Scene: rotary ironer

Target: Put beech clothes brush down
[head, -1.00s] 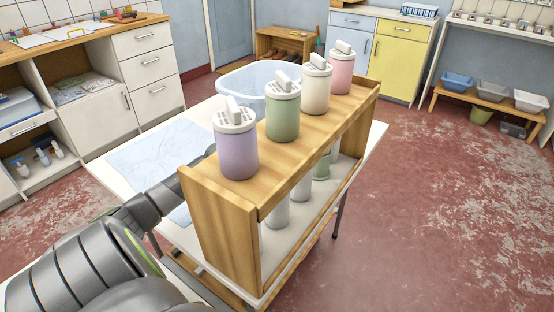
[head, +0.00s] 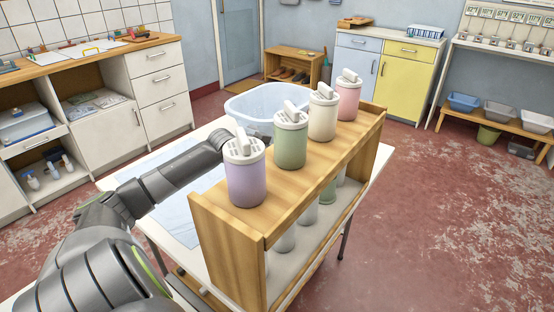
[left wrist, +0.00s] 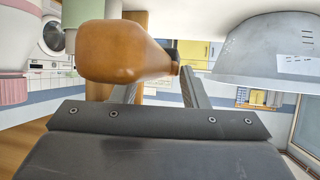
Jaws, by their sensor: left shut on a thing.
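The beech clothes brush (left wrist: 122,52) shows in the left wrist view as a rounded orange-brown body with a narrower right end. My left gripper (left wrist: 158,82) is shut on it; its exact contact is partly hidden by the brush. In the head view my left arm reaches over the white table (head: 218,122), and its far end passes behind the lilac canister (head: 246,180). The brush and the left fingertips are hidden there. My right gripper is in neither current view.
A wooden shelf unit (head: 222,250) stands on the table, with lilac, green (head: 291,145), cream (head: 322,118) and pink (head: 348,101) canisters on top. A pale blue tub (head: 250,103) stands beyond my arm. A pale blue sheet lies left of the shelf.

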